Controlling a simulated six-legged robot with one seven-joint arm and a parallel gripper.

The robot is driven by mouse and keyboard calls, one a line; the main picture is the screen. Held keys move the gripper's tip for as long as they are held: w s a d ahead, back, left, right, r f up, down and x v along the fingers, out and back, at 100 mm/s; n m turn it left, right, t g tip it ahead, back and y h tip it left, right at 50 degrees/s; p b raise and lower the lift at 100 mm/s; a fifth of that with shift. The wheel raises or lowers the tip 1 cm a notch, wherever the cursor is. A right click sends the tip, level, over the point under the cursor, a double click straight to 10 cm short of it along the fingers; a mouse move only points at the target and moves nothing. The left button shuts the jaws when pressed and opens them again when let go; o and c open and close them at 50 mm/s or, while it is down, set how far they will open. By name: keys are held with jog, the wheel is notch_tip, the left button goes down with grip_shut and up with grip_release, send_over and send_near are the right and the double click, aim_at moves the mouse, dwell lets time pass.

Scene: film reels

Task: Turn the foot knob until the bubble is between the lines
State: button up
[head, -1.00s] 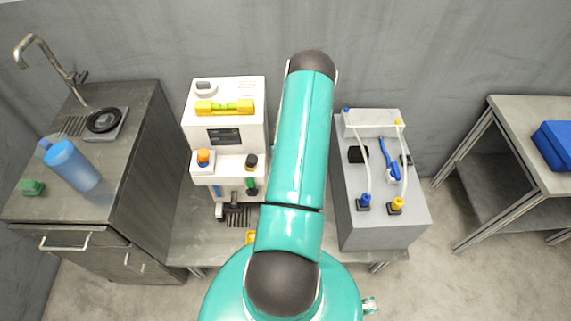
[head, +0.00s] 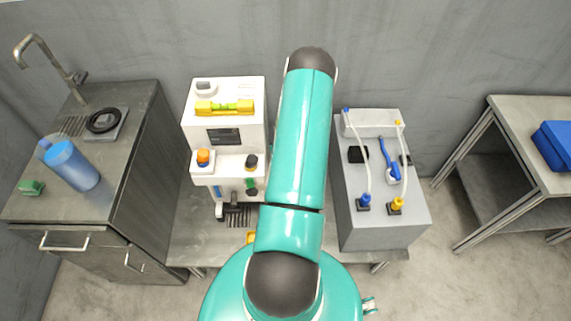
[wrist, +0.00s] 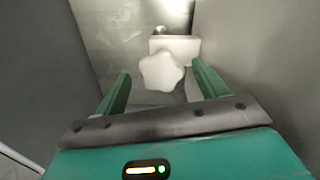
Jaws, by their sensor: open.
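The foot knob (wrist: 161,72) is a white, lobed, star-shaped knob in front of a pale block in the wrist view. My gripper (wrist: 161,76) is open, with one green finger to the left of the knob and one to the right. Gaps show on both sides, and I see no contact. In the head view, a yellow spirit level (head: 225,107) with a green vial lies on top of the white machine (head: 254,137). The bubble and its lines are too small to read. My arm hides the gripper and the knob in the head view.
In the wrist view, grey surfaces rise close on the left and right of the knob. In the head view, a grey box (head: 345,215) with tubes stands right of my arm. A sink counter (head: 120,170) is at left and a table (head: 515,110) at far right.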

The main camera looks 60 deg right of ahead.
notch_tip(320, 180, up, 13)
dwell(0.3)
dwell(0.6)
